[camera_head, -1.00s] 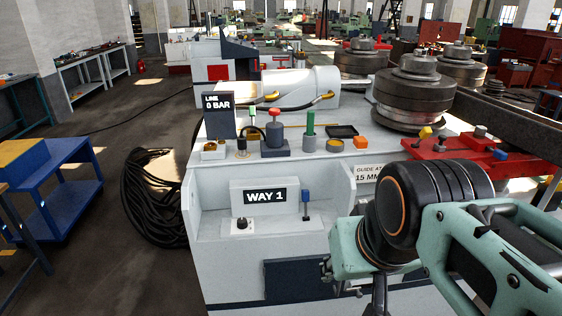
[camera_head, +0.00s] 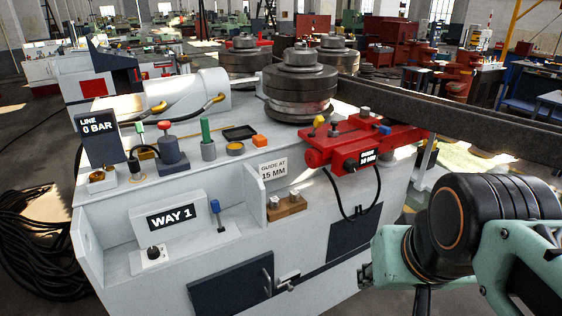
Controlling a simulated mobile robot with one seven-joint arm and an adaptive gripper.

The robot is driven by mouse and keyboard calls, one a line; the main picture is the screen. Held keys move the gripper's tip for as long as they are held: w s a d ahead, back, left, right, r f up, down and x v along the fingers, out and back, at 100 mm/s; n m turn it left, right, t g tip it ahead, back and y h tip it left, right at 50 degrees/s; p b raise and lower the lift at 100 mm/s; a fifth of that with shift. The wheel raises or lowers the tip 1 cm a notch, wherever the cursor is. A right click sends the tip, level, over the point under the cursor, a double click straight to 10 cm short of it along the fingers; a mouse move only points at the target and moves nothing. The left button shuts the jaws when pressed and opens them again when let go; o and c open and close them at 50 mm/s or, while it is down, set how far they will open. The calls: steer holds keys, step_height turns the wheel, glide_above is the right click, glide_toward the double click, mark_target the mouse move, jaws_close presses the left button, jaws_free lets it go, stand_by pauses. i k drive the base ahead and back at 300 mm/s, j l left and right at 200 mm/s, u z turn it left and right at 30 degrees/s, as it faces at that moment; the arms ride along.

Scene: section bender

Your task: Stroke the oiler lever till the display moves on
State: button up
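A white block with a black knob (camera_head: 153,254) sits in front of the display. Nothing touches the lever. My teal and black arm fills the lower right, well right of the lever.
A "LINE 0 BAR" display (camera_head: 99,135), a red-topped post (camera_head: 171,147) and a green handle (camera_head: 207,139) stand on the machine top. A red guide unit (camera_head: 362,139) with a dangling cable is at right. Space before the lever is clear. Black hoses (camera_head: 38,247) lie on the left floor.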

mark_target(215, 205)
steer(key=z, duration=1.25)
steer(key=k+j+z, duration=0.1)
steer(key=j, duration=0.25)
steer(key=k+j, duration=0.2)
steer(key=j, duration=0.15)
steer(key=k+j, duration=0.15)
steer(key=j, duration=0.3)
steer(key=k+j, duration=0.2)
steer(key=j, duration=0.25)
steer(key=k+j, duration=0.15)
steer(key=j, duration=0.25)
steer(key=k+j, duration=0.15)
steer(key=j, duration=0.3)
steer(key=k+j, duration=0.2)
steer(key=j, duration=0.25)
steer(key=k+j, duration=0.15)
steer(key=j, duration=0.3)
steer(key=k+j, duration=0.2)
steer(key=j, duration=0.25)
steer(key=k+j, duration=0.15)
steer(key=j, duration=0.3)
